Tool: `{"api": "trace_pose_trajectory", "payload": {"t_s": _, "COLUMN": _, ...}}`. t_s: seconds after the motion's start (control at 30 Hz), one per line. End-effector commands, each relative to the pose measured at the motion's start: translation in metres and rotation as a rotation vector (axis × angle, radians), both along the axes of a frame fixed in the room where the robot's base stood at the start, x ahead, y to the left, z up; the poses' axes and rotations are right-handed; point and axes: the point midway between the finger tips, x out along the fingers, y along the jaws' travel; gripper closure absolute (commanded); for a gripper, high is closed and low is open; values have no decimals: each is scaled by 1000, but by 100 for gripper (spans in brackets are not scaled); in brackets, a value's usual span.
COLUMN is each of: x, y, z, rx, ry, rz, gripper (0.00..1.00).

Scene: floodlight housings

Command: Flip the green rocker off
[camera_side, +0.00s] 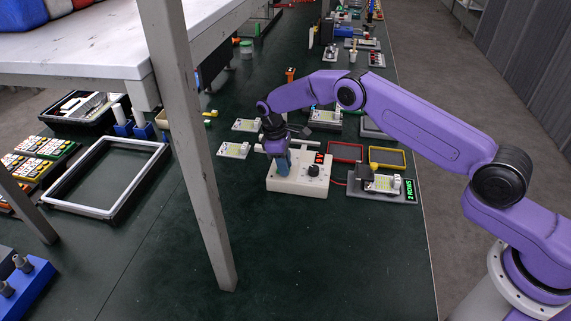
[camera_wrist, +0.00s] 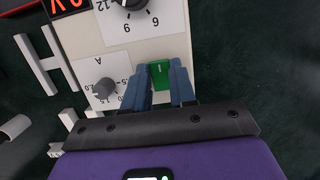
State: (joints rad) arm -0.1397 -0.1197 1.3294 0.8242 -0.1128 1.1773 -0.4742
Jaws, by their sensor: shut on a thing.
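The green rocker (camera_wrist: 160,75) is on the panel of a white box, near its edge, in the wrist view. The white box (camera_side: 300,187) sits on the dark green table in the side view. My gripper (camera_wrist: 160,68) has its two blue fingers on either side of the rocker, closed on it. In the side view my gripper (camera_side: 282,168) points down at the left part of the box and hides the rocker. Which way the rocker is tipped I cannot tell.
The box has a black dial (camera_side: 313,170), a grey knob (camera_wrist: 104,87) and a red lit display (camera_side: 319,158). A grey board with a green display (camera_side: 410,189) stands to its right. Red and yellow frames (camera_side: 345,151) lie behind. The table in front is clear.

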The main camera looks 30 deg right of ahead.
Motion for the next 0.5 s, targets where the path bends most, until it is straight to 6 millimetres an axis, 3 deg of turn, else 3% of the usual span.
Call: {"api": "trace_pose_trajectory", "payload": {"t_s": 0.5, "x": 1, "y": 2, "z": 0, "rx": -34, "ry": 27, "rz": 1, "gripper": 100}}
